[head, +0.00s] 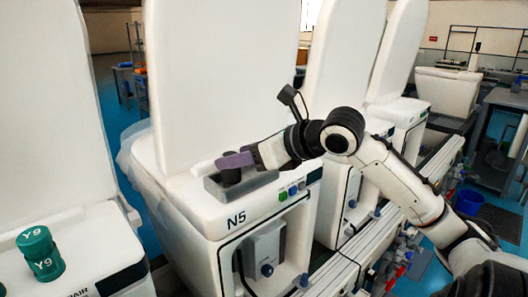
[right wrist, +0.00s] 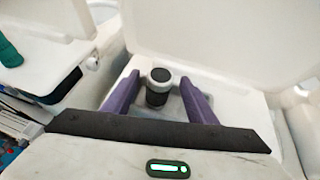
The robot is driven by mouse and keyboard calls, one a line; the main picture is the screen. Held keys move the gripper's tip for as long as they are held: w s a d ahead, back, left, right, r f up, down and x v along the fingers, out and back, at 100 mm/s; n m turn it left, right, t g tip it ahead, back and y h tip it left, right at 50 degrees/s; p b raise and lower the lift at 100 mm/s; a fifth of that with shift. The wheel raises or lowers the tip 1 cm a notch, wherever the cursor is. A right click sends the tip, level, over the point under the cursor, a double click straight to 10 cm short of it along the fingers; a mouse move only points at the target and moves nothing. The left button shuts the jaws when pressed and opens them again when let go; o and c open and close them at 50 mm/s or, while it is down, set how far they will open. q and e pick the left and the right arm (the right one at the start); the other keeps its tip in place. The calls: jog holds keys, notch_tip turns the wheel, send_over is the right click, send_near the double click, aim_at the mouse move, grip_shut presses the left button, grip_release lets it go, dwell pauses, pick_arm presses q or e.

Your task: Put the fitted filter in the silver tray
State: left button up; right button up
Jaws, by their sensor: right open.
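A dark cylindrical filter (head: 231,172) stands upright in the grey-silver tray (head: 236,199) on top of the white unit marked N5. In the right wrist view the filter (right wrist: 158,92) shows a black top with a silver rim. My right gripper (head: 236,161) is at the tray, its purple fingers open on either side of the filter. In the right wrist view a gap shows between each finger and the filter. The filter's lower part and much of the tray are hidden there. My left gripper is not in view.
Two stacked green canisters marked Y9 (head: 40,252) stand on the unit at the left. A tall white panel (head: 220,75) rises right behind the tray. Green and blue buttons (head: 292,190) sit on the N5 unit's front edge. More white units stand to the right.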

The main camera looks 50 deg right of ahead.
jog(key=b+v, duration=0.1)
jog(key=v, duration=0.8)
